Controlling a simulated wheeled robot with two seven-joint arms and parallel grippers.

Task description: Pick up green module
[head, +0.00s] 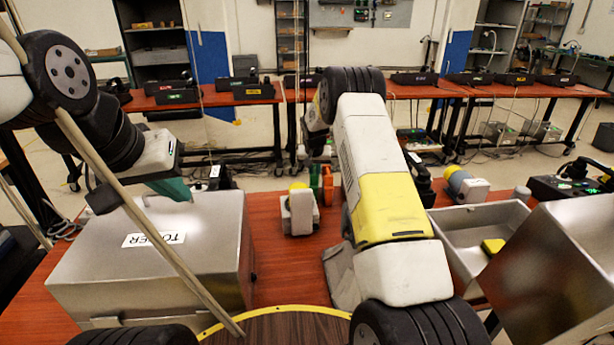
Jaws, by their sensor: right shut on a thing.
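My left gripper (172,188) has teal fingers over the top of a metal box (100,265) labelled like "TOWER"; I cannot tell how far apart they are. My right arm crosses the middle of the view and hides its own gripper and whatever is in its jaws. A small green piece (315,178) shows just left of that arm, beside an orange one (327,186). I cannot tell whether the green piece is the green module or whether it is held.
A white module with a yellow top (300,212) stands left of my right arm. A white, blue and yellow module (466,186) lies right of it. An open metal box (450,250) holds a yellow piece (493,246). Red-brown benches (270,95) line the back.

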